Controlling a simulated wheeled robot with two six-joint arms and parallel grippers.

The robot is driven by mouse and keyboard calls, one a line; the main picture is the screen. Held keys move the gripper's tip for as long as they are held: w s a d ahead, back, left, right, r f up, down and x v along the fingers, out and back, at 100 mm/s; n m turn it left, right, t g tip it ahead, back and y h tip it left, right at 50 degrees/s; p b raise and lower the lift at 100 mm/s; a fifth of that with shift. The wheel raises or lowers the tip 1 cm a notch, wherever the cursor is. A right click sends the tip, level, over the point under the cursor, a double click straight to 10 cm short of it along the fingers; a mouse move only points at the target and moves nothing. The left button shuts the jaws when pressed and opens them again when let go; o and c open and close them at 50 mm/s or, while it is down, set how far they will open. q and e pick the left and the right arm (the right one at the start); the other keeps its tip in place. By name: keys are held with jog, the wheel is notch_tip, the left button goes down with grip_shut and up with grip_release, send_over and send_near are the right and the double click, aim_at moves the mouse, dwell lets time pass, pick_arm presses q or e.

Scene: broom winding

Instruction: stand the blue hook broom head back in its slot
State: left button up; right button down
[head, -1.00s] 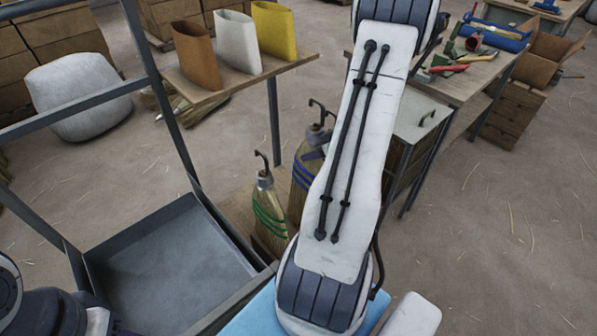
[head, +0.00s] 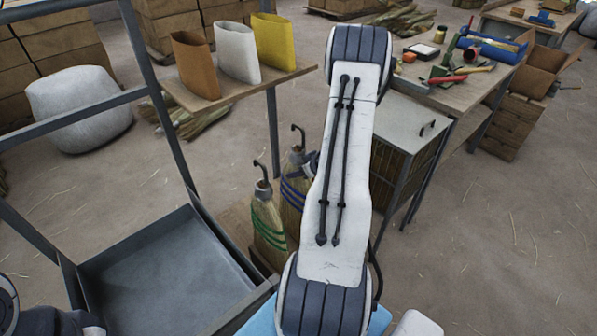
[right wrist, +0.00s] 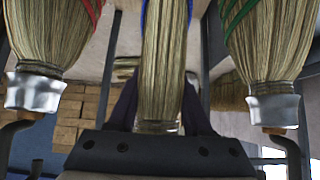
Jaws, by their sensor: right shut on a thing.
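The blue hook broom head (head: 293,192), straw with blue bands and a dark hook on top, is upright beside the green-banded broom head (head: 268,225). My right gripper (head: 309,166) is at its neck, partly hidden behind my right arm. In the right wrist view, which looks upside down, the blue-banded head (right wrist: 163,70) is between the dark fingers of my right gripper (right wrist: 158,112), which is shut on it. A red-banded head (right wrist: 45,40) and the green-banded head (right wrist: 265,45) hang either side. The slot and the head's foot are hidden. My left gripper is not in view.
A wooden shelf (head: 290,72) holds brown, white and yellow pouches. A grey metal tray (head: 160,265) in a frame is at the lower left. A tool bench (head: 415,92) and a light-topped cabinet (head: 405,130) are right of my arm. Floor at far right is mostly clear.

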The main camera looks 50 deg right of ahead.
jog(key=shift+f, duration=0.15)
jog(key=shift+c, duration=1.6)
grip_release()
jog(key=d+p+v, duration=0.1)
jog(key=p+v, duration=0.1)
jog(key=v, duration=1)
jog(key=shift+a, duration=0.5)
jog(key=shift+s, duration=0.1)
